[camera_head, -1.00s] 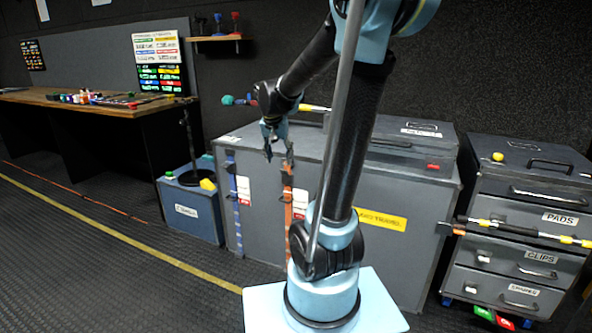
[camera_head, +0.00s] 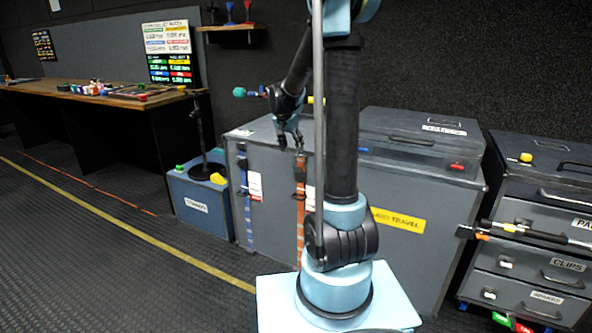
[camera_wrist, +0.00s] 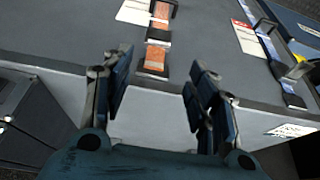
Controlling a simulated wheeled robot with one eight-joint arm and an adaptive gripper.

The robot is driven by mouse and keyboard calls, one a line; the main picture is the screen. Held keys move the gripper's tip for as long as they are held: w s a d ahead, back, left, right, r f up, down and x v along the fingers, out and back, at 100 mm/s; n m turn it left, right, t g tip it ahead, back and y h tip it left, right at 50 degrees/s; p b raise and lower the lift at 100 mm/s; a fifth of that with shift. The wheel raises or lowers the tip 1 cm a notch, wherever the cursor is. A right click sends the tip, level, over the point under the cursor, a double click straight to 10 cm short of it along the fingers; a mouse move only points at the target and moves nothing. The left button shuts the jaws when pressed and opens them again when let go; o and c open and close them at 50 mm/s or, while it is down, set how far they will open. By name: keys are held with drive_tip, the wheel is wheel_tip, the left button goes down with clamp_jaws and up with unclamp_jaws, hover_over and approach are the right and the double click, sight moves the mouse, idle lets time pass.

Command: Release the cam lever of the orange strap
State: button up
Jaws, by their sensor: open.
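The orange strap (camera_head: 300,203) runs down the front of the large grey case (camera_head: 275,190), with dark hardware near its top. In the wrist view the orange strap (camera_wrist: 153,60) shows ahead, between my fingertips in the picture, with a dark buckle part (camera_wrist: 158,37) across it. Which part is the cam lever, and its exact angle, I cannot tell. My gripper (camera_head: 289,141) is at the case's upper front edge, close to the strap's top. In the wrist view my gripper (camera_wrist: 160,75) is open, with nothing between the fingers and no clear contact.
A blue strap (camera_head: 245,195) is on the same case, left of the orange one. A blue bin (camera_head: 203,218) stands at the left. A drawer unit (camera_head: 525,230) with a pole in front stands at the right. The floor at front left is clear.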

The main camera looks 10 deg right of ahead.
sight(297, 167)
drive_tip(key=x, duration=1.3)
drive_tip(key=shift+f, duration=0.25)
drive_tip(key=c, duration=1.1)
